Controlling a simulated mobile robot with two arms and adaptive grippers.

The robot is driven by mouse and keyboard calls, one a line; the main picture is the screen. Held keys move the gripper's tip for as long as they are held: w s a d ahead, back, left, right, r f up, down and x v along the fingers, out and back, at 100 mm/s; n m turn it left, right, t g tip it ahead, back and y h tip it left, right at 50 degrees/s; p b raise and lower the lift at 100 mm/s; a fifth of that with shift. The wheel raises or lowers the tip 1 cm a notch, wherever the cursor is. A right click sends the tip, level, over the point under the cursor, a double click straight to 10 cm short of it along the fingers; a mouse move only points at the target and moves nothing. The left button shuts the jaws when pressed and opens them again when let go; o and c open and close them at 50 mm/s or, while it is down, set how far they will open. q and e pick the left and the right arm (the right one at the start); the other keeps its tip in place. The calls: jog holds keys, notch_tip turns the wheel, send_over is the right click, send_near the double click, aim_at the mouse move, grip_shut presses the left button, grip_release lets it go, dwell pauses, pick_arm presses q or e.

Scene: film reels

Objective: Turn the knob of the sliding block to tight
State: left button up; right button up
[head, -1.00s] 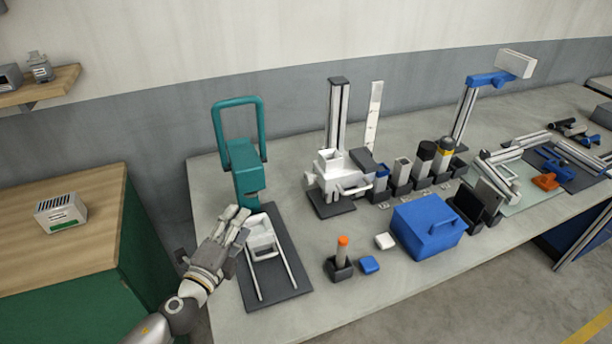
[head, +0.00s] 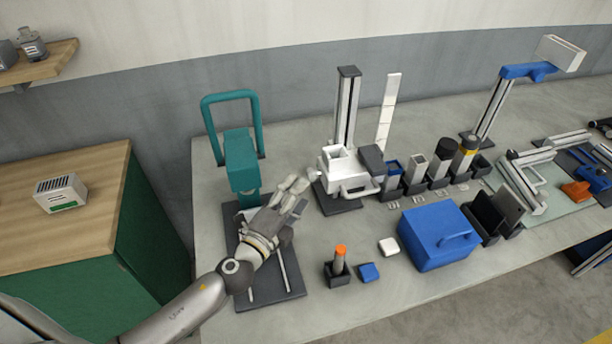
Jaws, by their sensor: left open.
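My left gripper (head: 298,190) is open and reaches in from the lower left, over a dark base plate (head: 275,299) with two light rails. It hides most of the plate's middle, including the pale block between the rails. A white block (head: 337,172) with a looped handle sits low on an upright grey column (head: 347,105), just right of my fingertips. A dark grey piece (head: 371,158) is at its right side. I cannot tell which block is the sliding block, and no knob or tightness mark is clear. My right gripper is not in view.
A teal press-like frame (head: 240,160) stands behind my gripper. An orange-tipped peg in a dark holder (head: 338,273), a small blue block (head: 369,272) and a blue box (head: 432,235) are to the right. Several dark holders stand farther back.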

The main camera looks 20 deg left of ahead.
aim_at(309, 177)
pick_arm(q)
jog(key=w, duration=0.2)
jog(key=w+d, duration=0.1)
jog(key=w, duration=0.1)
jog(key=shift+w+p, duration=0.3)
jog(key=shift+p, duration=0.1)
jog(key=shift+w, duration=0.15)
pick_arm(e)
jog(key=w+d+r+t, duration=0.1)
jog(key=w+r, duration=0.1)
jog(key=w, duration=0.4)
pick_arm(q)
jog(key=shift+w+f, duration=0.1)
jog(key=shift+w, duration=0.1)
jog(key=shift+s, duration=0.1)
jog(key=c, duration=0.9)
jog(key=shift+c, duration=0.5)
jog(key=b, duration=0.3)
jog(key=m+t+b, duration=0.1)
jog(key=b, duration=0.3)
jog(key=shift+f+b, duration=0.3)
jog(key=shift+r+m+t+h+b, duration=0.15)
jog(key=shift+m+t+h+b, duration=0.25)
jog(key=shift+b, duration=0.15)
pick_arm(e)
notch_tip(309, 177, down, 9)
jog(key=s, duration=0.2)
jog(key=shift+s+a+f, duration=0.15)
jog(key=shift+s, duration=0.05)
